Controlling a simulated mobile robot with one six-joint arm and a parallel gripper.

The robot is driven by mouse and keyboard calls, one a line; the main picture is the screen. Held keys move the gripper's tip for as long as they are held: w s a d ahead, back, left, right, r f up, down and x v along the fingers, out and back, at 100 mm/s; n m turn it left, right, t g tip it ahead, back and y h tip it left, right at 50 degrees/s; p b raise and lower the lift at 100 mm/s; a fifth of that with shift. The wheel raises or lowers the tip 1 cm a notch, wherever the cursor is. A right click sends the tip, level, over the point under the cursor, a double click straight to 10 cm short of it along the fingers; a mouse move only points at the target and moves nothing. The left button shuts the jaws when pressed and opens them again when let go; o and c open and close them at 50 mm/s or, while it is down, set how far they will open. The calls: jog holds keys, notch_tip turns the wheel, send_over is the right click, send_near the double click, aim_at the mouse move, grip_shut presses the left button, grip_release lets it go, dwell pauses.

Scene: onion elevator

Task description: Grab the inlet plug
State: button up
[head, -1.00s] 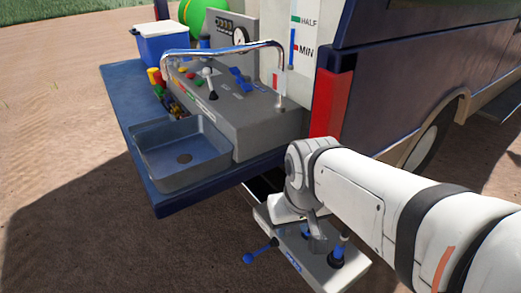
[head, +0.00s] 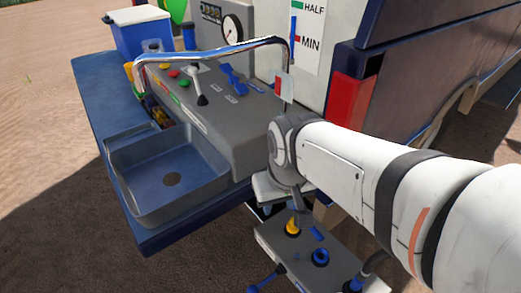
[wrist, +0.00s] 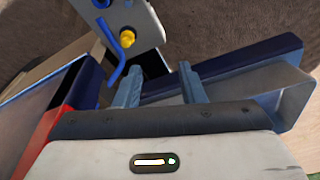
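A grey lower panel (head: 290,250) juts out under the vehicle's rear edge. A yellow round fitting (head: 293,226) and a blue ring-shaped fitting (head: 320,257) sit on its top. A dark hose-like piece (head: 374,262) shows at its right end. I cannot tell which of these is the inlet plug. In the wrist view the yellow fitting (wrist: 127,38) is beyond my fingers, up and left, with a bent blue handle (wrist: 116,75) nearer. My gripper (wrist: 160,86) has its fingers apart with nothing between them. In the head view my gripper (head: 295,205) hangs above the panel, partly hidden by my wrist.
A blue platform (head: 85,110) carries a sink (head: 165,170), a grey control console (head: 215,110), a chrome faucet (head: 215,52) and a blue-white cooler (head: 140,30). The vehicle body with its red light (head: 352,95) stands close to my arm. Open ground lies at left.

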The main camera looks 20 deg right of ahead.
jog(key=shift+a+r, duration=0.1)
jog(key=shift+a, duration=0.05)
jog(key=shift+o, duration=1.3)
jog(key=shift+w+f, duration=0.2)
jog(key=shift+w, duration=0.05)
jog(key=shift+o, duration=0.3)
jog(key=w+d+f+m+g+b, duration=0.1)
jog(key=w+d+f+m+b, duration=0.1)
jog(key=w+d+f+m, duration=0.3)
jog(key=w+f, duration=0.3)
jog(key=f, duration=0.1)
jog(key=shift+w+d+f+g, duration=0.15)
jog(key=shift+d+f+g, duration=0.1)
jog(key=shift+g, duration=0.05)
jog(key=w+d+f+m, duration=0.1)
jog(key=d+f, duration=0.1)
jog(key=f, duration=0.1)
jog(key=w+d+f+m+b, duration=0.1)
jog(key=d+f, duration=0.1)
jog(key=f, duration=0.1)
jog(key=w+d+f+m+g, duration=0.1)
jog(key=d+f+m, duration=0.1)
jog(key=f, duration=0.2)
jog(key=shift+w, duration=0.4)
jog(key=shift+f+b, duration=0.3)
jog(key=shift+f, duration=0.05)
notch_tip(320, 180, down, 7)
jog(key=shift+a+f, duration=0.1)
jog(key=shift+f, duration=0.1)
jog(key=shift+c, duration=0.4)
